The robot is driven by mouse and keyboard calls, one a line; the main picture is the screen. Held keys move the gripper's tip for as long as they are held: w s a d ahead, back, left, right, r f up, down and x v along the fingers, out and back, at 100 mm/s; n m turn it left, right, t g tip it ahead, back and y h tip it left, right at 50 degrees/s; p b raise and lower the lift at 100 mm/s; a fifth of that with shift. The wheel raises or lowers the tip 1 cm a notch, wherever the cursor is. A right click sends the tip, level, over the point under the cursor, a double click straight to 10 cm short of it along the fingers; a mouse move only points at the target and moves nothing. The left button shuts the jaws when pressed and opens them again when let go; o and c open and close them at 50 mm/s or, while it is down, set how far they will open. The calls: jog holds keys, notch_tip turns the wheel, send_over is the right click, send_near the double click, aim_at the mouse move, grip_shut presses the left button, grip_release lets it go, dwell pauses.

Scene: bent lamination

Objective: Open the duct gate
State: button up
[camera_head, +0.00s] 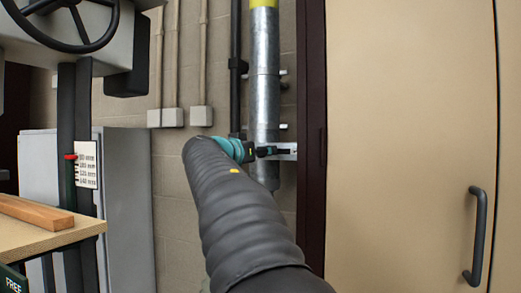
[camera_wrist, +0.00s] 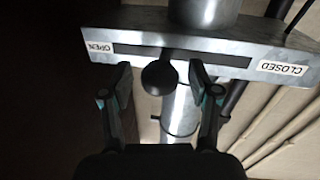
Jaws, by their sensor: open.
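The duct gate is a pale metal plate (camera_wrist: 215,40) across the duct, with a dark slot (camera_wrist: 135,49). In the wrist view the plate's labels appear upside down: OPEN (camera_wrist: 101,47) at the left end, CLOSED (camera_wrist: 282,68) at the right. A round black knob (camera_wrist: 158,78) stands out from the slot, between its two ends. My gripper (camera_wrist: 161,75) is open, one finger on each side of the knob with gaps visible. In the head view the plate (camera_head: 288,147) shows on the grey duct (camera_head: 265,90); my arm hides most of my gripper.
A dark door frame (camera_head: 312,100) and a beige door with a dark handle (camera_head: 478,235) stand right of the duct. A black pipe (camera_head: 235,60) runs close on its left. A wooden bench (camera_head: 40,240) and a machine with a handwheel (camera_head: 75,25) are at the left.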

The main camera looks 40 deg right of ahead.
jog(key=shift+d, duration=0.15)
grip_shut()
jog(key=shift+s+d+f+b, duration=0.1)
jog(key=shift+s+d+b, duration=0.3)
jog(key=shift+s+b, duration=0.35)
jog(key=shift+s+d+f+b, duration=0.1)
jog(key=shift+s+d+b, duration=0.25)
jog(key=shift+s+b, duration=0.4)
jog(key=shift+s+d+r, duration=0.1)
jog(key=shift+s+r, duration=0.1)
grip_release()
jog(key=shift+w, duration=0.1)
jog(key=v, duration=1.2)
jog(key=shift+r, duration=0.1)
